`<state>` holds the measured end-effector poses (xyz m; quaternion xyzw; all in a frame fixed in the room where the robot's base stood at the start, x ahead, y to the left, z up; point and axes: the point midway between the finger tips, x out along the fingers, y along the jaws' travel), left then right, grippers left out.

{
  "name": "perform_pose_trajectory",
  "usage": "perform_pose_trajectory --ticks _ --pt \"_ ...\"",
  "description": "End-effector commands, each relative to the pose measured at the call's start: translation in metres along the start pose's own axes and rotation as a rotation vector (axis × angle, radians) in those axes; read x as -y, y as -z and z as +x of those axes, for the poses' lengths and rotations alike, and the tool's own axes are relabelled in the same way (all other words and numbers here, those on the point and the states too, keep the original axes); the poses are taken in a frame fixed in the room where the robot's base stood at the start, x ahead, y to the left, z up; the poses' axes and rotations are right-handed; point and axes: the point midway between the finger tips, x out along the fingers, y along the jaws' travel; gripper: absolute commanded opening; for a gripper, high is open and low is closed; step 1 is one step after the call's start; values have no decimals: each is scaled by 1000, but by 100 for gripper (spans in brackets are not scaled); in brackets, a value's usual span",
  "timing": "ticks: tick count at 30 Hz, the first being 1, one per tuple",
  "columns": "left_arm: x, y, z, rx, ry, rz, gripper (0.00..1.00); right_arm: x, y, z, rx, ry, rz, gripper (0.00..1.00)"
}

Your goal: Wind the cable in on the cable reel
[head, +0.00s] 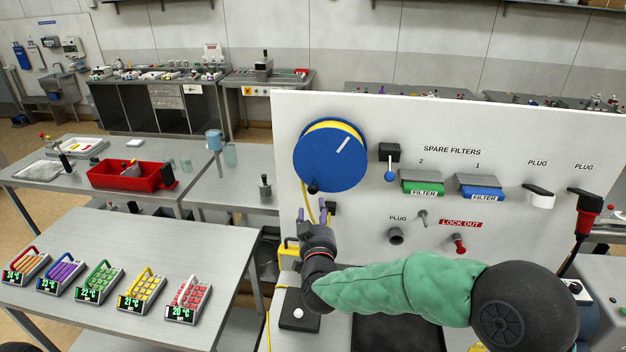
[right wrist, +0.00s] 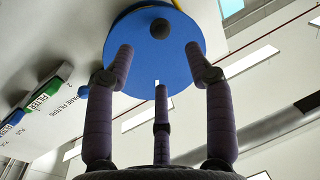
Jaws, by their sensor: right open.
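The cable reel (head: 318,160) is a blue disc on the white panel, with yellow cable (head: 350,128) showing at its rim and a white line on its face. Its dark crank knob (head: 313,187) is at the bottom of the disc. My right gripper (head: 313,214) is just below the knob, its purple fingers pointing up. In the right wrist view, the open, empty fingers (right wrist: 158,65) point toward the blue reel (right wrist: 150,65); the knob (right wrist: 160,28) shows beyond the fingertips, apart from them. My left gripper is not in view.
The panel (head: 450,120) also carries a blue-tipped lever (head: 390,165), green (head: 422,186) and blue (head: 482,192) filters, plugs and a red lock-out switch (head: 459,241). A table (head: 200,240) with several coloured timer-like units stands left. A red tray (head: 125,174) is behind.

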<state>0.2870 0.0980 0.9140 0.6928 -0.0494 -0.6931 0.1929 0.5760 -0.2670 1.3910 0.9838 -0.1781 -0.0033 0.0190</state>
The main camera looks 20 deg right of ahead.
Motion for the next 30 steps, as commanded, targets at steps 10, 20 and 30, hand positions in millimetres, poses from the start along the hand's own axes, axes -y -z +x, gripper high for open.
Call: perform_pose_trajectory --ticks 10,20,30 --pt "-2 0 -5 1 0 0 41 0 0 38 0 0 -13 54" --pt "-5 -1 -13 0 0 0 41 0 0 90 1 0 -12 54" --pt "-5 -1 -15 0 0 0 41 0 0 108 0 1 -11 54"
